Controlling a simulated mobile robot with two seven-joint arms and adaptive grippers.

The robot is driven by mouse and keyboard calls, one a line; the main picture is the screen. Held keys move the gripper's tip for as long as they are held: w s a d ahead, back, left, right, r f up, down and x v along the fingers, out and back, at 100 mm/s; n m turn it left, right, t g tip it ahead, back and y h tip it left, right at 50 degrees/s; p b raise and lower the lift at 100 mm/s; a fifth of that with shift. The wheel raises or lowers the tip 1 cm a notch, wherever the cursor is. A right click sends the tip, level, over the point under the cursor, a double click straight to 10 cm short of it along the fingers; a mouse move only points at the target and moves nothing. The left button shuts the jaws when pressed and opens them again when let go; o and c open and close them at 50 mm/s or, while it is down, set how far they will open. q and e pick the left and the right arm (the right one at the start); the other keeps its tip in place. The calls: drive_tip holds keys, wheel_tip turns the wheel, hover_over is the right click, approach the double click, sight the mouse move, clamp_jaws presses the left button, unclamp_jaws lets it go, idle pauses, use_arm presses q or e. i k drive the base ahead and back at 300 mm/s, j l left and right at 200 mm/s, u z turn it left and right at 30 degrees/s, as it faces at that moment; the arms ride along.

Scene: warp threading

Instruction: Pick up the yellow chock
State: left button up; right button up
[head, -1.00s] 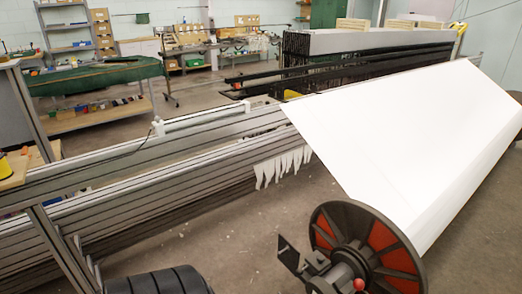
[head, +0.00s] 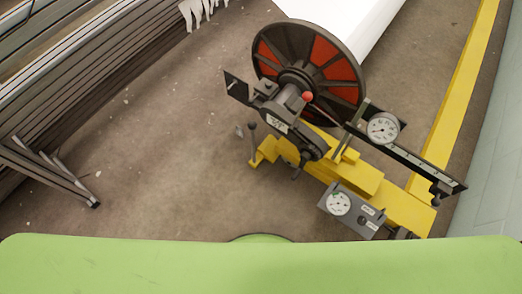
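I cannot single out a yellow chock for certain in the head view. A yellow stepped base (head: 358,180) sits on the floor under the hub of the beam's disc, right of the middle. A smaller yellow part (head: 268,151) shows at its left end, beside a dark lever; I cannot tell whether it is a separate piece. Neither of my grippers is in view.
A large disc (head: 352,50) with red panels ends the white beam (head: 385,12). Dial gauges (head: 382,128) and a grey control box (head: 350,212) stand near the yellow base. A yellow rail (head: 462,95) runs along the right wall. Grey floor (head: 165,150) is clear at left.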

sight(266, 149)
drive_tip(key=i+l+u, duration=0.1)
drive_tip(key=u, duration=0.3)
drive_tip(key=i+l+u, duration=0.15)
drive_tip(key=u, duration=0.2)
drive_tip(key=i+l+u, duration=0.15)
drive_tip(key=u, duration=0.25)
